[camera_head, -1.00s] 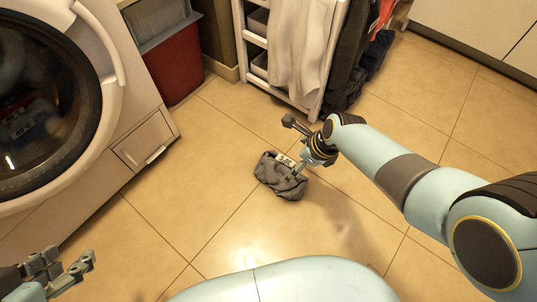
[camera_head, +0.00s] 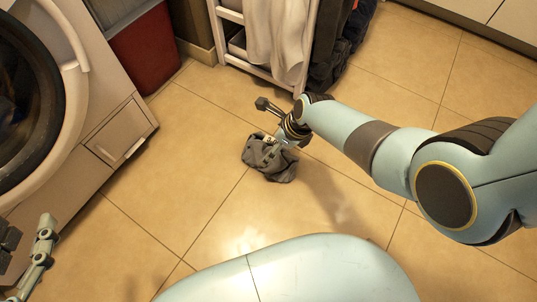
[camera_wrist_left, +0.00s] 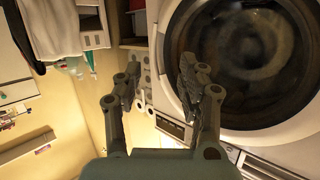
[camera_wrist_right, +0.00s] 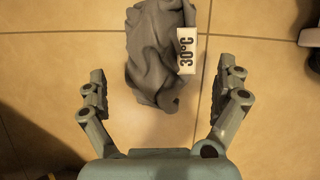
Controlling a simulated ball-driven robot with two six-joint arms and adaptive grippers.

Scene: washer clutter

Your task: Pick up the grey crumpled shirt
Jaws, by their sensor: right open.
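The grey crumpled shirt (camera_head: 268,160) lies in a heap on the tiled floor, in the middle of the head view. A white label reading "30°C" shows on it in the right wrist view, where the shirt (camera_wrist_right: 155,55) lies ahead of and between the fingers. My right gripper (camera_wrist_right: 162,95) is open and empty there. In the head view the right gripper (camera_head: 272,136) is over the shirt's upper edge and partly hides it; I cannot tell whether it touches. My left gripper (camera_wrist_left: 160,85) is open and empty, facing the washer door; in the head view it shows at the lower left edge.
A washing machine (camera_head: 85,120) stands at the left. A red bin (camera_head: 147,45) is at the top left beside it. A white rack (camera_head: 226,14) with hanging clothes stands at the top middle. White cabinets are at the top right. The floor around the shirt is clear.

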